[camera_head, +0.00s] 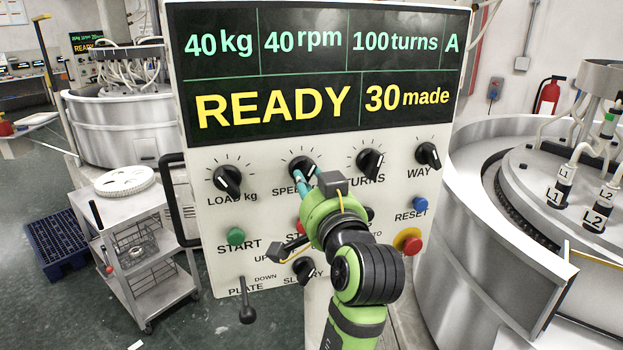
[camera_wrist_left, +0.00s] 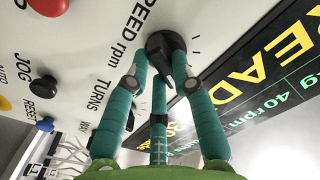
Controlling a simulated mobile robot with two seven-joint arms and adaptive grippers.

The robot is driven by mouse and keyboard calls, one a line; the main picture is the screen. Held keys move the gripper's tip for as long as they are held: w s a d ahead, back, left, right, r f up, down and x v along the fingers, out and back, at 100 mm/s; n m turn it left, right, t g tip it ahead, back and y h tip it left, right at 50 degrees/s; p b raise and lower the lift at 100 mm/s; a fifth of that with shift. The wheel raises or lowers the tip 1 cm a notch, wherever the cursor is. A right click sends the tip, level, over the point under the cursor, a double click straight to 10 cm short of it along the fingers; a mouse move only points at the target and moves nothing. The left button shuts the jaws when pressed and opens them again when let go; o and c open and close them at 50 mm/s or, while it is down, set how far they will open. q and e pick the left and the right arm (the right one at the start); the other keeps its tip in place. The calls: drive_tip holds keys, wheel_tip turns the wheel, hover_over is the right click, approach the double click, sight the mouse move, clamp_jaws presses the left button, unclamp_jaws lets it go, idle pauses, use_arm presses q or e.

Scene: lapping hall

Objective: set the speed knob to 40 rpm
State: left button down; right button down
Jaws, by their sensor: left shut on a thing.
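The black speed knob (camera_head: 302,166) sits in the top row of the control panel, between the load and turns knobs. My left gripper (camera_head: 308,181) is shut on it, with its teal fingers reaching up from below. In the left wrist view the fingers (camera_wrist_left: 160,80) close around the black knob (camera_wrist_left: 167,45), beside the "SPEED rpm" label. The display (camera_head: 320,70) reads 40 kg, 40 rpm, 100 turns, A, READY and 30 made. The gripper hides part of the speed label. My right gripper is not in view.
The load knob (camera_head: 227,180) and turns knob (camera_head: 370,162) are close on either side. A green start button (camera_head: 236,236) and red-and-yellow button (camera_head: 408,241) are lower on the panel. A lapping machine (camera_head: 500,200) stands right; a trolley (camera_head: 140,240) stands left.

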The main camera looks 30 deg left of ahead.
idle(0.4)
use_arm(q)
drive_tip(key=c, duration=1)
unclamp_jaws()
drive_tip(key=shift+c, duration=0.2)
drive_tip(key=shift+r, duration=0.1)
